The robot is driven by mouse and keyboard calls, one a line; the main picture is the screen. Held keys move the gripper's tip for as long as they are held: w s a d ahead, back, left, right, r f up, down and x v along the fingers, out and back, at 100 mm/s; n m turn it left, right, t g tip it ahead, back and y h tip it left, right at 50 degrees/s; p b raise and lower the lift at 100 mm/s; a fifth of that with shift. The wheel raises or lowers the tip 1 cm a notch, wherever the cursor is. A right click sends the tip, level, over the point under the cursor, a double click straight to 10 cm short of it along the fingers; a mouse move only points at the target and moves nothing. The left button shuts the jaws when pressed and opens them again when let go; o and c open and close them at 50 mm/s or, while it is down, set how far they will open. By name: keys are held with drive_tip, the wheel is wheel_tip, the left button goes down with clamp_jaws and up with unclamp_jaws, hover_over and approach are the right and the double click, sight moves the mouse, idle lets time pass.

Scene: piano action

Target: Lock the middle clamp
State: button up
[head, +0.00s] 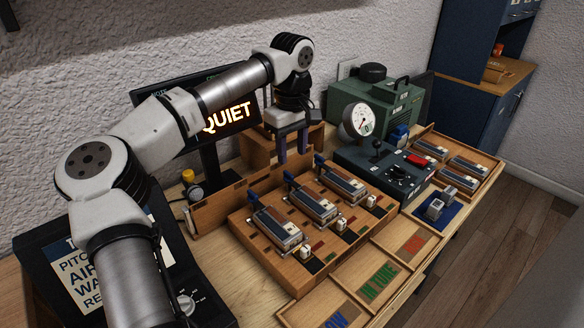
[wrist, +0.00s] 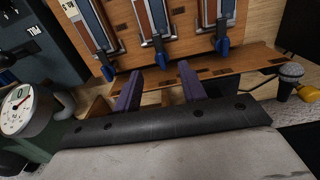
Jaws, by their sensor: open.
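Three clamps sit side by side on a wooden rack (head: 262,246), each holding a long metal-edged block with a blue lever at its back end. The middle clamp (head: 313,204) has its blue lever (head: 289,179) sticking up and back. In the wrist view the middle clamp's lever (wrist: 158,44) is at the top centre, beyond my fingertips. My gripper (head: 293,152) hangs behind the rack, above and apart from the levers. Its two purple fingers, also in the wrist view (wrist: 158,78), are open with nothing between them. Whether the levers are fully raised is hard to tell.
A control box (head: 381,174) with a round gauge (head: 359,120) stands right of the rack. Wooden trays (head: 370,276) lie in front; another block rack (head: 455,160) is far right.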

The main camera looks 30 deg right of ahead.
wheel_tip(320, 180, up, 7)
drive_tip(key=shift+r, duration=0.2)
idle(0.6)
